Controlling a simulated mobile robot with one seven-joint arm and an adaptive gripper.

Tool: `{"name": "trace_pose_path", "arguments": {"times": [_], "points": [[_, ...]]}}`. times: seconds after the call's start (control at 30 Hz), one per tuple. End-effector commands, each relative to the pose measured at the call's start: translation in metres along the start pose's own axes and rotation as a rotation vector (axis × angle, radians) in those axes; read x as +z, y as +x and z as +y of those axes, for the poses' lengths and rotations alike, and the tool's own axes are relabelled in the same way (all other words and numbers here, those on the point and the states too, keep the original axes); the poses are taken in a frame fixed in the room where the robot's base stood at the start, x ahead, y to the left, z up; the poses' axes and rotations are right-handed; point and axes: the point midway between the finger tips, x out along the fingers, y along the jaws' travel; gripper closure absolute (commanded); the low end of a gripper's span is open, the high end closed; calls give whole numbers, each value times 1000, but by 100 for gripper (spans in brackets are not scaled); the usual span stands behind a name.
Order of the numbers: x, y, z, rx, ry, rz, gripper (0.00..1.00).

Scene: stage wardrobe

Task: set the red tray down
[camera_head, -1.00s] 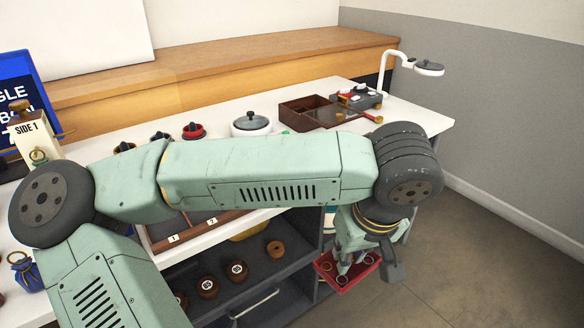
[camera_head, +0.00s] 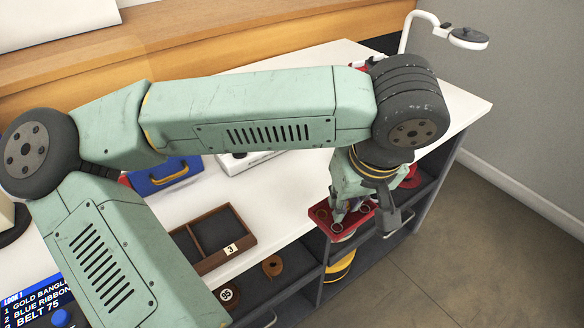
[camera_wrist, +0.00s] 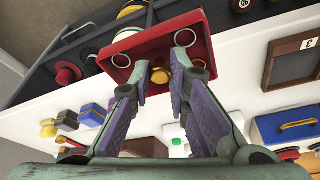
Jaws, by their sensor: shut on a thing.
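The red tray (camera_head: 320,226) is a shallow rectangle holding several rings. In the head view it overlaps the white table's front edge, and I cannot tell its height above it. My gripper (camera_head: 362,220) points down and is shut on the tray. In the wrist view the tray (camera_wrist: 150,45) lies at the ends of my gripper's fingers (camera_wrist: 162,60), with pale rings on its dark red floor. A gold round thing (camera_wrist: 158,76) shows between the fingers; I cannot tell if it is part of the tray. My arm hides part of the table.
The white table (camera_head: 290,195) has clear room left of the tray. A wooden divided box (camera_head: 215,240) marked 3 and a blue case (camera_head: 165,175) stand further left. Below is a dark open shelf (camera_head: 300,262) with belts and a yellow-banded hat (camera_head: 340,267). A lamp (camera_head: 467,38) stands behind.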

Motion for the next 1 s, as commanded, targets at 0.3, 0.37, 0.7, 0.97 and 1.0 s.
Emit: {"name": "trace_pose_path", "arguments": {"times": [0.3,0.37,0.7,0.97,1.0], "points": [[-70,26,-32,0,-10,-4,100],[-83,32,-39,0,-9,-4,100],[-128,54,-58,1,-2,0,100],[-120,82,-59,0,-1,-2,100],[-119,85,-59,0,-1,-2,100]]}}
